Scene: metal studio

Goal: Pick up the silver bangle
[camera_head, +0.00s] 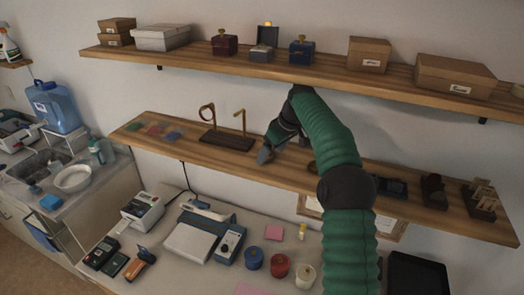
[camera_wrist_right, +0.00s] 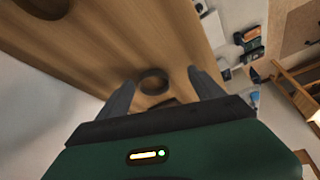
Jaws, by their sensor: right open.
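No clearly silver bangle shows. In the wrist view a dark ring (camera_wrist_right: 154,81) lies between and beyond my fingertips, against the wooden shelf; its colour is dull and I cannot tell if it is the silver bangle. In the head view a brownish-gold ring (camera_head: 207,113) hangs on a dark two-post stand (camera_head: 228,140) on the lower shelf. My right gripper (camera_head: 267,155) is just right of that stand, over the shelf. It also shows in the wrist view (camera_wrist_right: 164,88), fingers apart and empty. My left gripper is not in view.
The lower shelf (camera_head: 450,217) also holds coloured cloths (camera_head: 160,130), a dark ring-like item (camera_head: 312,167) partly behind my arm, and small stands at right. The upper shelf (camera_head: 210,65) with boxes is above my arm. Below is a counter with a scale (camera_head: 195,240).

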